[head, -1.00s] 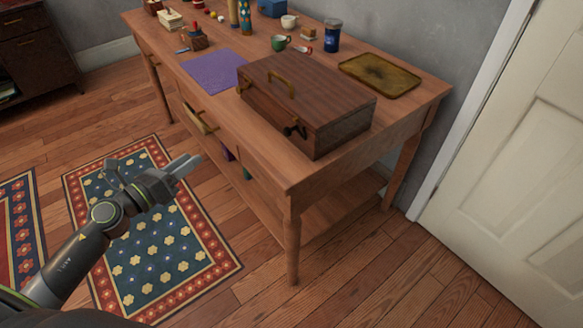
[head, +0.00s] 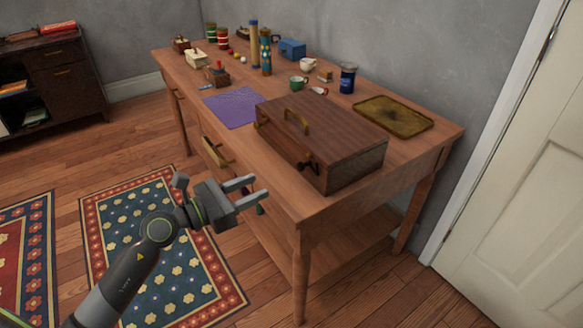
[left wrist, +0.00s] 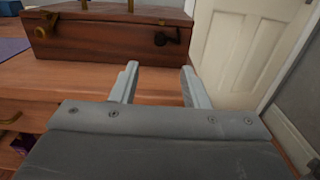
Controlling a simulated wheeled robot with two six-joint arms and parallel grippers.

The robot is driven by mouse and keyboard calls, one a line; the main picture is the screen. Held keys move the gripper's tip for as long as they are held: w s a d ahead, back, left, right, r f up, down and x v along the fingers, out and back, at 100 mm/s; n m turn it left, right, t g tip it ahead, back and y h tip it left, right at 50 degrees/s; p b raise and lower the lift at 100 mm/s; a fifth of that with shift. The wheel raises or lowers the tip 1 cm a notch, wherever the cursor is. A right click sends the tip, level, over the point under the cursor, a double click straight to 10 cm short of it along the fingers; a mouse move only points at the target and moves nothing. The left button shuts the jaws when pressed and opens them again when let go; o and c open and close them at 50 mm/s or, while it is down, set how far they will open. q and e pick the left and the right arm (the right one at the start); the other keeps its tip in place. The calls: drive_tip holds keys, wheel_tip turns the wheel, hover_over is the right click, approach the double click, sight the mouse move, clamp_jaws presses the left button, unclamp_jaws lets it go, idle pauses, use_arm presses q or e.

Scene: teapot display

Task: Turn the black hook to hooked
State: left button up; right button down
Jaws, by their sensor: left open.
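A brown wooden box (head: 325,138) with a brass handle on its lid sits shut near the right end of the wooden table. The black hook (head: 309,166) is small and dark on the right part of the box's front side. It also shows in the left wrist view (left wrist: 178,37), beside a dark round fitting (left wrist: 160,39). Whether it is hooked is too small to tell. My left gripper (head: 259,187) is open and empty in front of the table edge, apart from the box. In the left wrist view its fingers (left wrist: 160,70) point toward the hook's side. My right gripper is not in view.
A purple mat (head: 231,107) lies left of the box and a brass tray (head: 394,116) behind it at right. Several cups, tins and small boxes stand farther back. A drawer with a brass handle (head: 216,153) is below the tabletop. A white door (head: 530,190) stands at right.

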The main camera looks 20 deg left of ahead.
sight(298, 168)
use_arm(q)
drive_tip(key=x, duration=1)
drive_tip(key=shift+w+d, duration=0.25)
drive_tip(key=shift+w, duration=0.05)
clamp_jaws()
